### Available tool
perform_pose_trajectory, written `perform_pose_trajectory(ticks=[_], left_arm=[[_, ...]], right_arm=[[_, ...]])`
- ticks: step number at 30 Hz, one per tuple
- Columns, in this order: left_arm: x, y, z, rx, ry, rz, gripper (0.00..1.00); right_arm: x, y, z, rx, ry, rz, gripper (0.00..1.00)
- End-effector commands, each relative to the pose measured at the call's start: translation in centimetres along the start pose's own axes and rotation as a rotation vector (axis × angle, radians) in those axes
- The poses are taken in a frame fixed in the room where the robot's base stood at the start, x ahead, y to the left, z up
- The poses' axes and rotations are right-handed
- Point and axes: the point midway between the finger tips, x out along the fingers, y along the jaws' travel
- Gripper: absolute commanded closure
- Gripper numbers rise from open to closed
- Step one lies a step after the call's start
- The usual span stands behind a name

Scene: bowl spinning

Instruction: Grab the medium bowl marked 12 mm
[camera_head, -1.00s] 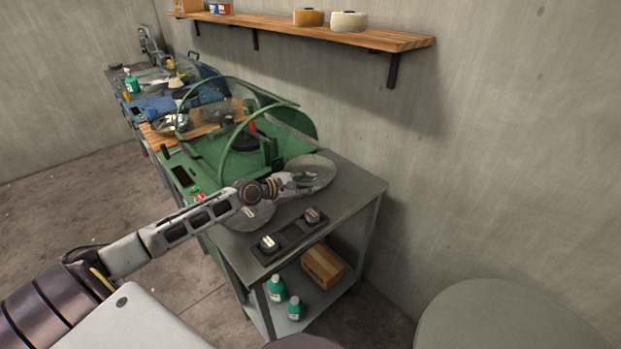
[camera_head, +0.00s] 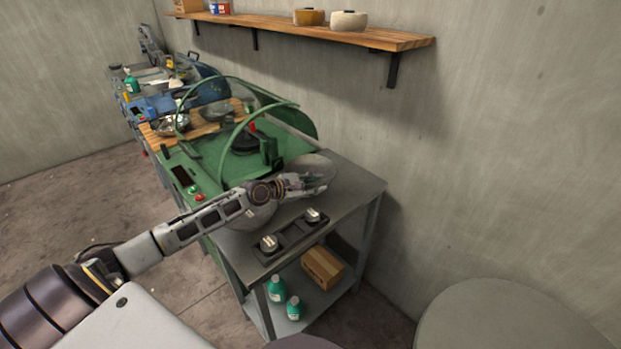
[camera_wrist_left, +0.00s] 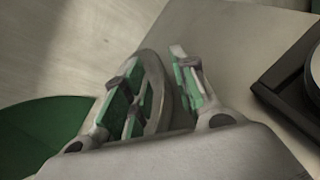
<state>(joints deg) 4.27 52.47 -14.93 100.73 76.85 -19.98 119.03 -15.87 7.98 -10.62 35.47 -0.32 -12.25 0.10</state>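Two round grey metal bowls lie on the steel-topped table (camera_head: 355,188). The far bowl (camera_head: 318,163) is partly behind my left gripper (camera_head: 322,184); the near bowl (camera_head: 250,217) is partly covered by my left arm. No 12 mm marking can be read on either. In the left wrist view, the curved rim of the far bowl (camera_wrist_left: 156,82) stands between the green-padded fingers of my left gripper (camera_wrist_left: 155,58). The rim is close to the left-hand finger, with a gap to the right-hand one, so the gripper looks open around it. My right gripper is not in view.
Two knob-like fixtures (camera_head: 269,243) sit on a dark plate at the table's front. A green spinning machine (camera_head: 215,165) with a curved guard stands behind. The table's right corner is clear.

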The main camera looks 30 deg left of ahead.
Motion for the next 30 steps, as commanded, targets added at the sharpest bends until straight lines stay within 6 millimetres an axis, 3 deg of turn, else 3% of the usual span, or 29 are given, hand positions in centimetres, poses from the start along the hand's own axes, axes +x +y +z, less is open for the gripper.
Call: perform_pose_trajectory(ticks=[12, 29, 30], left_arm=[[2.4, -0.1, 0.0, 0.0, -0.001, 0.001, 0.72], [2.6, -0.1, 0.0, 0.001, 0.0, 0.0, 0.72], [2.6, -0.1, 0.0, 0.001, 0.0, 0.0, 0.76]], right_arm=[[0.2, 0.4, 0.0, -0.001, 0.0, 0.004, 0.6], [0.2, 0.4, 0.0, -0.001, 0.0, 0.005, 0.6], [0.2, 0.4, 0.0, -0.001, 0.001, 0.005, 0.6]])
